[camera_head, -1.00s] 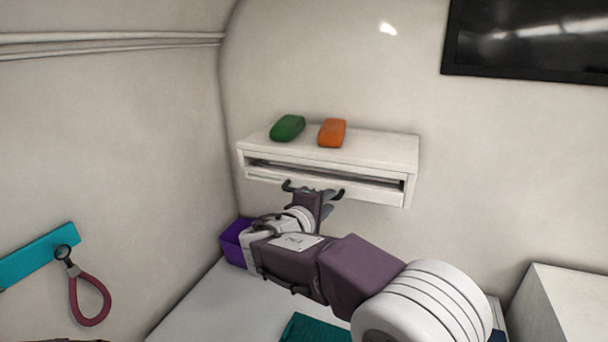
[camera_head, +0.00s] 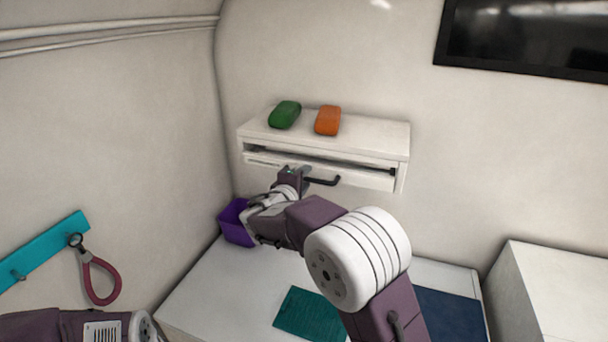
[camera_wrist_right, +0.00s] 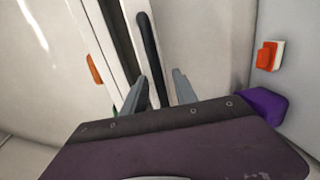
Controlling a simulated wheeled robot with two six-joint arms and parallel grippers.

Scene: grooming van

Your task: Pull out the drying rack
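The drying rack (camera_head: 335,172) is a white wall-mounted unit with a slot along its front and a dark bar handle (camera_head: 322,181) on its front panel. The panel appears close to the housing. My right gripper (camera_head: 293,171) is at the handle's left part in the head view. In the right wrist view the two grey fingers (camera_wrist_right: 161,92) stand apart, with the lower end of the black handle (camera_wrist_right: 150,50) between or just beyond them; contact cannot be told. My left arm shows at the lower left of the head view; its gripper is out of frame.
Green (camera_head: 285,115) and orange (camera_head: 328,120) blocks lie on the rack's top. A purple bin (camera_head: 236,222) stands below on the white counter (camera_head: 215,290), with a teal mat (camera_head: 308,314) farther forward. A red loop (camera_head: 101,282) hangs on the left wall.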

